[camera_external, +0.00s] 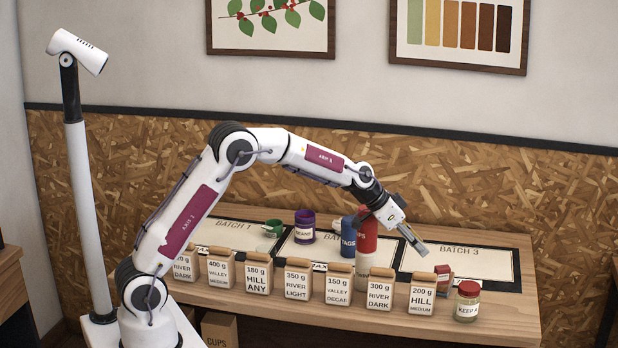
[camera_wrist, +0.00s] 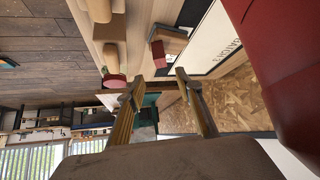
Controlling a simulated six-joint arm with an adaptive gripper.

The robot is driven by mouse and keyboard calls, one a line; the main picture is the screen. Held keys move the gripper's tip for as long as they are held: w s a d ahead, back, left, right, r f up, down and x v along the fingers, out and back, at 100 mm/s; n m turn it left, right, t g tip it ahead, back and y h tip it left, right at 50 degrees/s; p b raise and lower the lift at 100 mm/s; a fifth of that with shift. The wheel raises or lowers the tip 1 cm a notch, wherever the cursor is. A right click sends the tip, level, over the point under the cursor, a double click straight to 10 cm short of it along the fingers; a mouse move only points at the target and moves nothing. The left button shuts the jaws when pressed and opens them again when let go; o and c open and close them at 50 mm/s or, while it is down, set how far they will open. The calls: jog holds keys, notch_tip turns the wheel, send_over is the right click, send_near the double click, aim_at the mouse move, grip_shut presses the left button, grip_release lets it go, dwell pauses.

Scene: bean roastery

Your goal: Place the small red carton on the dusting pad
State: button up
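The small red carton (camera_external: 443,272), with a pale label, stands at the right behind the front row of bags, near the BATCH 3 mat. In the wrist view, a small box with a red side (camera_wrist: 158,54) and a brown top lies beyond my fingertips and looks like the same carton. My gripper (camera_external: 420,245) is in the air, above and left of the carton. In the wrist view its two fingers (camera_wrist: 159,82) are apart with nothing between them. I cannot pick out a dusting pad with certainty in either view.
Several labelled bags (camera_external: 298,284) line the table's front, ending at a red-lidded jar (camera_external: 467,303). A tall red container (camera_external: 366,240), blue can (camera_external: 348,238), purple tin (camera_external: 304,228) and green cup (camera_external: 273,229) stand behind. The BATCH 3 mat (camera_external: 480,262) is mostly bare.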

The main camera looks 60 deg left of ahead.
jog(key=shift+s+r, duration=0.1)
dwell(0.7)
jog(key=s+a+r+n, duration=0.15)
jog(key=s+r, duration=0.25)
jog(key=s, duration=0.4)
jog(key=s+a+r+g+y, duration=0.1)
jog(key=s+a+r, duration=0.1)
jog(key=s+r, duration=0.35)
jog(key=s+a+r, duration=0.2)
jog(key=s+r, duration=0.1)
jog(key=s, duration=0.7)
jog(key=s+a+f+n+y, duration=0.1)
jog(key=s+a+f, duration=0.1)
jog(key=s, duration=1.1)
jog(key=s+a+f+n+g+y, duration=0.1)
jog(key=s+a+f+n, duration=0.1)
jog(key=s, duration=1.1)
jog(key=shift+s+a+f, duration=0.25)
jog(key=shift+a+f, duration=0.2)
jog(key=shift+a, duration=0.75)
